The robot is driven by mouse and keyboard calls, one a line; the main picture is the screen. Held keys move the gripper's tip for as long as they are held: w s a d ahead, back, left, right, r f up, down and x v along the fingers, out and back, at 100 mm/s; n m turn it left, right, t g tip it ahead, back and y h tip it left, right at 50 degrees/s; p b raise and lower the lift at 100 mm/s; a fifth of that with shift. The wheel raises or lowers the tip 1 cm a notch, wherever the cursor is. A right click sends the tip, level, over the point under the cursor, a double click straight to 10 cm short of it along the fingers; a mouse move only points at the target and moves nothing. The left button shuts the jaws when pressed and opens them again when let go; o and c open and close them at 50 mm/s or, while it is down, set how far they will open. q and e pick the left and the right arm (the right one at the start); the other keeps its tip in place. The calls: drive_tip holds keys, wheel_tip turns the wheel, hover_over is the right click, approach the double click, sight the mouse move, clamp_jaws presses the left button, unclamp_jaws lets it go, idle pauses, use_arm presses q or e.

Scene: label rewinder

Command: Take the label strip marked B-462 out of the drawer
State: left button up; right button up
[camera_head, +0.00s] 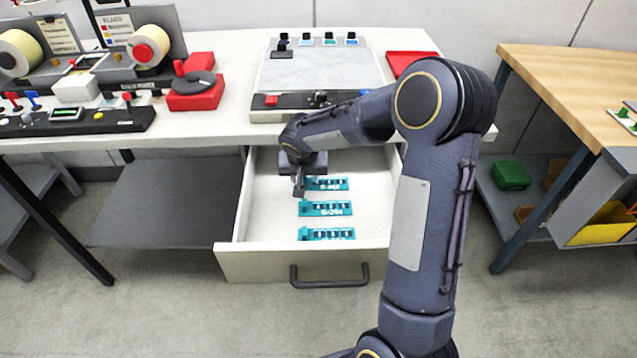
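The open drawer (368,215) under the white table holds three teal label strips in a column. The back strip (330,184) has print that looks like B-462, though it is small and blurred. The middle strip (327,208) has a different mark that I cannot read surely. The front strip (328,234) shows no readable mark. My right gripper (299,189) points down into the drawer at the left end of the back strip and hides part of that end. I cannot tell whether its fingers touch the strip. My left gripper is out of view.
The white table (228,130) above the drawer carries a grey board (320,72), a red tray (405,62) and label reel machines (150,45). The drawer's front wall and handle (330,282) stick out toward me. A wooden bench (570,75) stands at right.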

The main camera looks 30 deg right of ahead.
drive_tip(key=shift+c, duration=0.5)
clamp_jaws()
